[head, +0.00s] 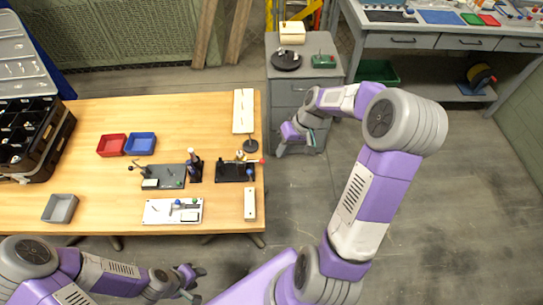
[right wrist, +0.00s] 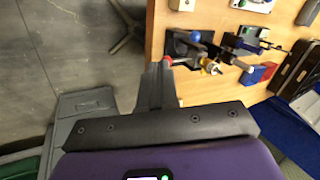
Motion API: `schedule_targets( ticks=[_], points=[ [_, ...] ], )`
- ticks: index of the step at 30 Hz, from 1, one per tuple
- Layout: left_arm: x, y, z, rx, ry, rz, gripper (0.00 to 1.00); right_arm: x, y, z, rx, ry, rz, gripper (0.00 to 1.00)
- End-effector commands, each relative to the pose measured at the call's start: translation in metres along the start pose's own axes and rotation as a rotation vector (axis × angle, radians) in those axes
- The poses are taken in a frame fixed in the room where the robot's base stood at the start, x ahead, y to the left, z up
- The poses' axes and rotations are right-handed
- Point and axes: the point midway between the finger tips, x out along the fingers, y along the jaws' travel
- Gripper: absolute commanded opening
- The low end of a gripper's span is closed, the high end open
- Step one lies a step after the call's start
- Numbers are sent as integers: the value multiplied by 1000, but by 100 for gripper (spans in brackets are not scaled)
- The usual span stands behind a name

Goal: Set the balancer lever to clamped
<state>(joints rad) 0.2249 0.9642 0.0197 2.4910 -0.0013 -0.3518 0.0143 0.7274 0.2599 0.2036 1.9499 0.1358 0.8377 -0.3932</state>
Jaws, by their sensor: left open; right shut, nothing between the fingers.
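A black-based device (head: 232,171), which looks like the balancer, sits near the right edge of the wooden table. Its lever with a red knob (head: 262,161) points right, over the table edge. The red knob (right wrist: 168,61) also shows in the right wrist view, beside my right gripper's fingertips (right wrist: 157,68); I cannot tell if they touch. A blue knob (right wrist: 193,37) and a brass part (right wrist: 209,66) are on the same device. My right gripper (head: 281,153) is shut and empty, just off the table's right edge. My left gripper (head: 194,279) is open and empty in front of the table.
Beside the device stand a dark upright fixture (head: 194,168), a grey plate with a lever (head: 163,176) and a white panel (head: 173,211). Red (head: 112,145) and blue (head: 141,143) bins lie further left. A grey drawer cabinet (head: 296,90) stands behind my right gripper.

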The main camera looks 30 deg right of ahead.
Motion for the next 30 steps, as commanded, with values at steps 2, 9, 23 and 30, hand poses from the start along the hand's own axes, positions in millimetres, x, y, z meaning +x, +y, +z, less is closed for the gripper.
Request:
schedule_targets(
  ticks=[2,9,23,30],
  points=[
    [4,-2,0,0,0,0,43,15,0,1,-2,-5,-2,0],
    [17,-6,-1,0,0,0,43,68,0,2,-1,-7,-4,0],
    [24,-9,-1,0,0,0,43,99,-37,-3,-2,-1,0,0],
    [24,-9,-1,0,0,0,43,100,-39,-3,0,0,0,0]
  ],
)
